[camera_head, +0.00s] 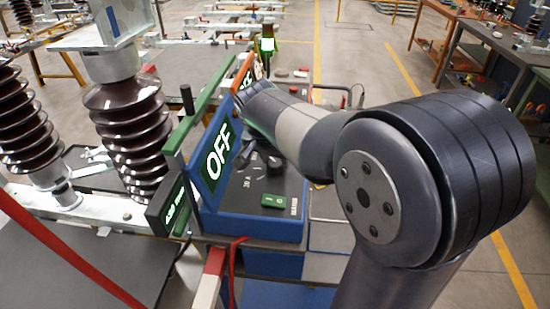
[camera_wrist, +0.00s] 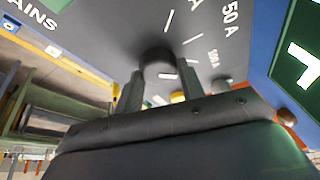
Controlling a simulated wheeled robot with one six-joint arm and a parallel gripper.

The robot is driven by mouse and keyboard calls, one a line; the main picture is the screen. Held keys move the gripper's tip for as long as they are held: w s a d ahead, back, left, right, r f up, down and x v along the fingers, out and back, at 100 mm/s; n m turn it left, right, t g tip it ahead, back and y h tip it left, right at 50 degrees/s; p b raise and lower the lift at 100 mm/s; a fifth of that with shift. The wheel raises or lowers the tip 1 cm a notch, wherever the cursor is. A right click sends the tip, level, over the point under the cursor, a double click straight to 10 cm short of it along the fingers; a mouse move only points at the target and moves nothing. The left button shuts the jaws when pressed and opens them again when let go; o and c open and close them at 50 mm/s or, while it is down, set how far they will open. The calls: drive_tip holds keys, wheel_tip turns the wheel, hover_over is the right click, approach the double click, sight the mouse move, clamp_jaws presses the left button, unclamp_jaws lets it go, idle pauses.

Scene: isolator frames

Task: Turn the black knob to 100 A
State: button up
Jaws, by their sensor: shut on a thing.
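The black knob (camera_wrist: 158,62) is in the wrist view, standing on a dark panel (camera_wrist: 105,40) printed with white marks and ampere labels. The two fingers of my gripper (camera_wrist: 161,78) are on either side of the knob and shut on it. A label reading "50 A" shows to the upper right of the knob, with a smaller, blurred label below it. In the head view the dark panel (camera_head: 240,193) tops a blue box (camera_head: 262,228). There my arm covers part of the panel, and the knob's pointer setting cannot be read.
A green OFF sign (camera_head: 216,157) on a blue plate stands upright at the panel's left edge. A green rocker switch (camera_head: 273,201) is at the panel's near side. Brown ribbed insulators (camera_head: 130,125) stand to the left. A red cable (camera_head: 232,270) hangs in front.

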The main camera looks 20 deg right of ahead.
drive_tip(key=o, duration=1)
drive_tip(key=v, duration=1.1)
drive_tip(key=shift+w+d+f, duration=0.1)
drive_tip(key=shift+f, duration=0.05)
drive_tip(key=x, duration=1)
drive_tip(key=shift+f, duration=0.3)
drive_tip(key=shift+r, duration=0.1)
